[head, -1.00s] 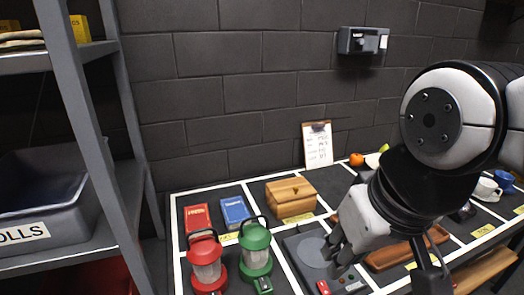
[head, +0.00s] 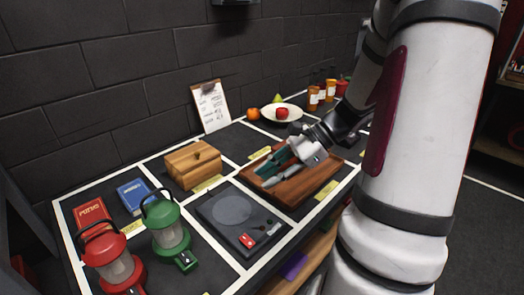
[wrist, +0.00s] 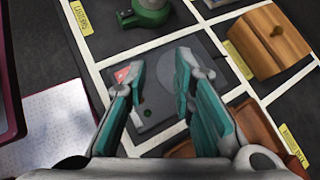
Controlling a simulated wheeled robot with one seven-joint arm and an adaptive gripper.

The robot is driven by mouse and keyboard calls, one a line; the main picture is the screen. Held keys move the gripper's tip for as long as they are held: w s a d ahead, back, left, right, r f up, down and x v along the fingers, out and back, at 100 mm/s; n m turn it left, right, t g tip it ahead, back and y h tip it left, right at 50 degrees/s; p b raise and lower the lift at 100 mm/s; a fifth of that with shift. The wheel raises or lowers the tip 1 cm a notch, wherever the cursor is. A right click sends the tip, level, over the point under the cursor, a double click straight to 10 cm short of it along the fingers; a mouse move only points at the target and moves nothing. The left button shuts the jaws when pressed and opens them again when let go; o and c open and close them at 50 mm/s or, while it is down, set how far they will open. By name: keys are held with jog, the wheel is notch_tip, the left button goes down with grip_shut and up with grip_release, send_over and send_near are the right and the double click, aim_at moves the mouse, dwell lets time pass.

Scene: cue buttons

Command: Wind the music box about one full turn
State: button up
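A light wooden box (head: 190,170) with a small dark knob on top stands on the table behind a dark flat device. It also shows at the upper right of the wrist view (wrist: 265,42). No readable label shows which thing is the music box. The dark flat device (head: 215,212) has a grey round disc, a red piece and a green button. My gripper (head: 270,172) is over the brown wooden tray (head: 322,178), right of the box and apart from it. In the wrist view my gripper (wrist: 158,68) has its teal fingers spread, with nothing between them.
A red lantern (head: 116,262) and a green lantern (head: 170,235) stand at the near left, by a red book (head: 91,214) and a blue book (head: 133,195). A clipboard (head: 211,106) leans on the wall. A plate of fruit (head: 275,113) and several jars stand behind.

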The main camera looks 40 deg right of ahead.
jog(key=s+d+f+m+t+h+b, duration=0.1)
jog(key=s+d+f+m+t+h, duration=0.25)
jog(key=d+m, duration=0.35)
jog(key=s+d+f+m+t+h+b, duration=0.1)
jog(key=s+d+f+m+t+h, duration=0.1)
jog(key=d+f+m+t, duration=0.6)
jog(key=s+d+f+m+t+h+b, duration=0.1)
jog(key=s+d+f+m+h, duration=0.2)
jog(key=d, duration=0.7)
jog(key=shift+m+y, duration=0.45)
jog(key=shift+m, duration=0.05)
jog(key=w, duration=0.4)
jog(key=w+r, duration=0.1)
jog(key=w, duration=0.9)
jog(key=shift+a+r+b, duration=0.3)
jog(key=shift+a, duration=0.05)
grip_shut()
